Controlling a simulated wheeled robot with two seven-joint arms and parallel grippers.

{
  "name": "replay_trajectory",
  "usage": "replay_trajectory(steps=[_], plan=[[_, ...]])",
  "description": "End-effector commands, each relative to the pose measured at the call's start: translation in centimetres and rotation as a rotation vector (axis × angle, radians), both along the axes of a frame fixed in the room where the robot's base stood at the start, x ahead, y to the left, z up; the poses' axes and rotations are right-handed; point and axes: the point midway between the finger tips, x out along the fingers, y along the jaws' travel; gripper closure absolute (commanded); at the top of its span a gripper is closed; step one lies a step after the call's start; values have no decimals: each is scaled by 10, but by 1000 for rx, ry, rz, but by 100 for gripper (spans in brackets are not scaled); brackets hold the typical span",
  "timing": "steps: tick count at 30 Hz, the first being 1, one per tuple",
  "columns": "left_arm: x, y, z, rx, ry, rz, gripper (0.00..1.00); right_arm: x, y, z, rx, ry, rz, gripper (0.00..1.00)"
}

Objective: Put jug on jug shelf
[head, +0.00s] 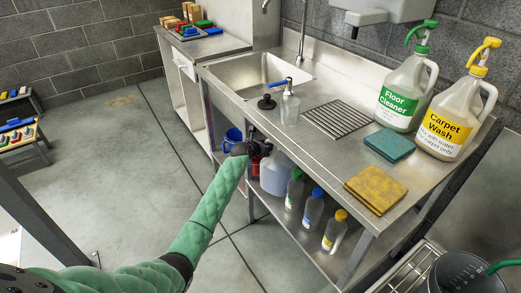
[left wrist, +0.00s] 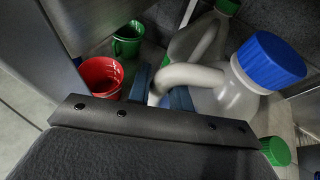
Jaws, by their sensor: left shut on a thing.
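A pale translucent jug (head: 275,175) stands on the lower shelf (head: 297,225) under the sink counter. In the left wrist view it has a blue cap (left wrist: 270,60) and a pale curved handle (left wrist: 188,76). My left gripper (head: 245,150) reaches in under the counter at the jug's left side. In the left wrist view the dark blue fingers of my left gripper (left wrist: 163,98) are shut on the jug's handle. The fingertips are partly hidden by the handle and the wrist. A second jug (left wrist: 200,42) with a green cap is behind it. My right gripper is not seen.
Red (left wrist: 101,77) and green (left wrist: 128,39) mugs are left of the jug. Several small capped bottles (head: 313,208) line the shelf to its right. The counter edge (head: 290,150) overhangs. Floor Cleaner (head: 404,92) and Carpet Wash (head: 452,115) jugs stand above. Floor at left is open.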

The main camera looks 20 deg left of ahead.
Motion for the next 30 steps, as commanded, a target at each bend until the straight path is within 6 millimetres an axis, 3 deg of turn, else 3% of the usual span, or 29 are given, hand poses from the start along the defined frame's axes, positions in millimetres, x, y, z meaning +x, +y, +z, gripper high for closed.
replay_trajectory(steps=[7,13,21,30], plan=[[19,-5,4,-2,-4,1,100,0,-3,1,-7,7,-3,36],[20,-5,-3,-2,-4,1,100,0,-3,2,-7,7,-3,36],[20,-5,-30,-3,-3,1,100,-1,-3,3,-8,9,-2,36],[20,-5,-32,-2,-5,1,100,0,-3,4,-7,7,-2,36]])
